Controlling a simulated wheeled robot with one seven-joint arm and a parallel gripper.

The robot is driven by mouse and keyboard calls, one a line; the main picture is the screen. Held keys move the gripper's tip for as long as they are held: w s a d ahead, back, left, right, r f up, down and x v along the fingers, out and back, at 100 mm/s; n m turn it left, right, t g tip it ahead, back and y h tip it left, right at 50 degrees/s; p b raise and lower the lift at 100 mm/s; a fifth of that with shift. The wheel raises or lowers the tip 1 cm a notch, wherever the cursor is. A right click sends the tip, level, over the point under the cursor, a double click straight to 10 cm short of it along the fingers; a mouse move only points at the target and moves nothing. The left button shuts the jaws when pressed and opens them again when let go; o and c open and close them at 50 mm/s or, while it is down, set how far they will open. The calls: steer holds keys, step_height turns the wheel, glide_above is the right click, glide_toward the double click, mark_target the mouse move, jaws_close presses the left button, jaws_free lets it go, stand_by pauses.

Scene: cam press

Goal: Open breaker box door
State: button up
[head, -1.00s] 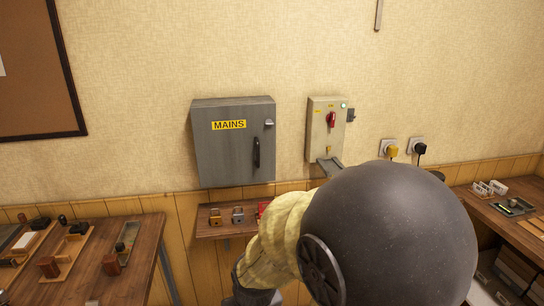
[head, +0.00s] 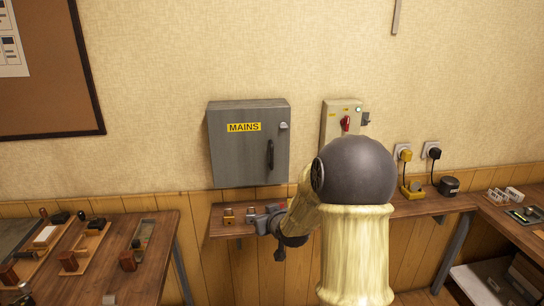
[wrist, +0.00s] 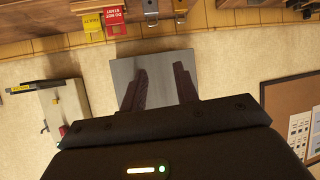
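The grey breaker box (head: 236,158) with a yellow MAINS label hangs on the wall in the head view. Its door looks closed. A dark upright handle (head: 270,155) is on the right side of the door, with a small latch (head: 284,126) above it. My gripper (wrist: 159,68) is open and empty, its two dark fingers apart. In the head view it is low, in front of the small shelf and below the box. The wrist view is upside down; a grey face of the box (wrist: 160,56) shows behind the fingers, and the handle cannot be made out there.
A switch box (head: 333,118) with a red knob is right of the breaker box, partly hidden by my arm. Padlocks (head: 229,215) sit on the wooden shelf (head: 218,230) below. Workbenches stand left (head: 150,255) and right (head: 510,225). The wall before the box is clear.

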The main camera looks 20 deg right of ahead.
mark_target(272, 166)
steer(key=w+d+r+m+t+h+p, duration=0.1)
steer(key=w+d+r+t, duration=0.4)
steer(key=d, duration=0.5)
steer(key=shift+w+r+t, duration=0.15)
steer(key=shift+r+t, duration=0.25)
steer(key=shift+r, duration=0.25)
steer(key=shift+d, duration=0.1)
steer(key=w+p, duration=0.2)
steer(key=w, duration=0.3)
steer(key=w+d+p, duration=0.1)
steer(key=w+p, duration=0.1)
steer(key=w, duration=0.4)
steer(key=w+p, duration=0.2)
steer(key=w, duration=0.4)
steer(key=shift+w+d, duration=0.15)
steer(key=shift+d, duration=0.05)
jaws_close()
